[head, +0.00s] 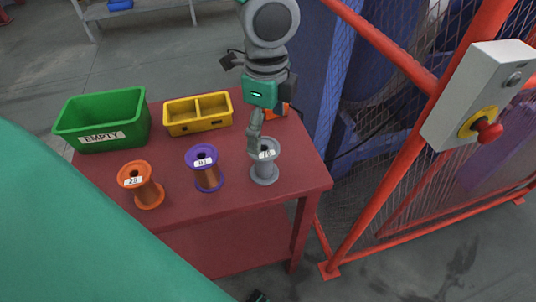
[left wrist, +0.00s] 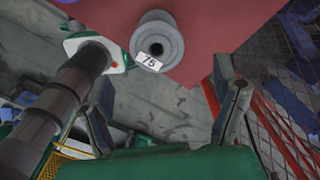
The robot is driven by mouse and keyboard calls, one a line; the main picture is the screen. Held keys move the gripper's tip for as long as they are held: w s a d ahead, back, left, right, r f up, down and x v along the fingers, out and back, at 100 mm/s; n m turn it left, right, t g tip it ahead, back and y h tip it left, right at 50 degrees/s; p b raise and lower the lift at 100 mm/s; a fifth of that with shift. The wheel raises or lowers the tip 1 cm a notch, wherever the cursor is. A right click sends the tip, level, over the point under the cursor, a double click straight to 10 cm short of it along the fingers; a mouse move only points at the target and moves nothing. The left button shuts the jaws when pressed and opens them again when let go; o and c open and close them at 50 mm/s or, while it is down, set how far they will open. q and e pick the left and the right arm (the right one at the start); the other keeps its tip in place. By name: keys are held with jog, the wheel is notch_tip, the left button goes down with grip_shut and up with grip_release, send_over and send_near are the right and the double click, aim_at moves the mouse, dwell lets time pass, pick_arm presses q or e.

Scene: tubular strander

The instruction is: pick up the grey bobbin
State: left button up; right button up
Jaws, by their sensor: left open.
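The grey bobbin (head: 264,162) stands upright on the red table near its right edge, with a white label on its top flange. Whether a finger touches the bobbin cannot be told. My right gripper is not clearly seen.
A purple-flanged bobbin (head: 206,170) and an orange bobbin (head: 142,186) stand to the left on the red table (head: 232,202). Behind are a green bin (head: 103,119) marked EMPTY and a yellow divided tray (head: 198,113). An orange-framed mesh guard (head: 375,190) stands at the right.

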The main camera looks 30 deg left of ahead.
aim_at(267, 144)
pick_arm(q)
jog(key=f, duration=0.3)
jog(key=shift+a+f, duration=0.2)
jog(key=shift+a, duration=0.05)
jog(key=shift+w+f+b, duration=0.1)
jog(key=shift+f+b, duration=0.2)
jog(key=shift+f, duration=0.1)
jog(key=shift+d+f, duration=0.25)
jog(key=shift+f, duration=0.2)
jog(key=f, duration=0.2)
jog(key=f+b, duration=0.1)
jog(key=shift+s+f, duration=0.3)
jog(key=shift+w+a+f, duration=0.1)
jog(key=shift+a+f, duration=0.15)
jog(key=shift+f, duration=0.15)
jog(key=shift+a, duration=0.15)
jog(key=shift+c, duration=0.3)
jog(key=c, duration=1.2)
jog(key=shift+r, duration=0.1)
pick_arm(e)
notch_tip(267, 144, down, 2)
jog(key=shift+f, duration=0.1)
